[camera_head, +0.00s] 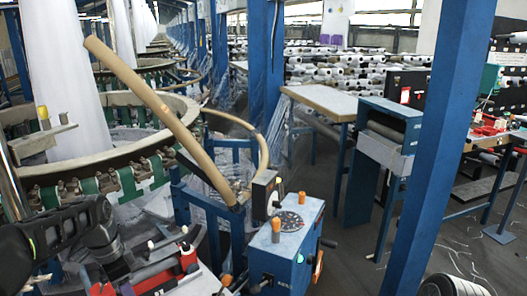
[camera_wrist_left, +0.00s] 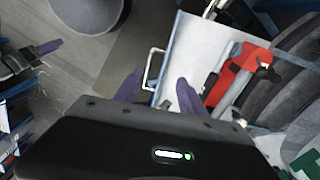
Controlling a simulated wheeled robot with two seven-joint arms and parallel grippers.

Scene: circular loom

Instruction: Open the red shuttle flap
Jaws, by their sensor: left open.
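A red part (camera_wrist_left: 238,72), which looks like the shuttle flap, lies on a white panel (camera_wrist_left: 197,45) in the left wrist view. Dark grey strips lie beside it. In the head view red pieces (camera_head: 188,258) show at the lower left, next to my dark left arm. My left gripper (camera_wrist_left: 160,95) has its two purple fingers apart and nothing clearly between them. A thin metal wire handle (camera_wrist_left: 151,68) at the panel's left edge shows just beyond the fingertips. The red part is to the right of the fingers, apart from them.
A blue control box (camera_head: 287,250) with a dial and orange knobs stands right of the red pieces. The curved loom ring (camera_head: 110,172) and a slanted tan tube (camera_head: 150,98) are behind. A blue column (camera_head: 440,150) stands at the right. Dark floor lies between.

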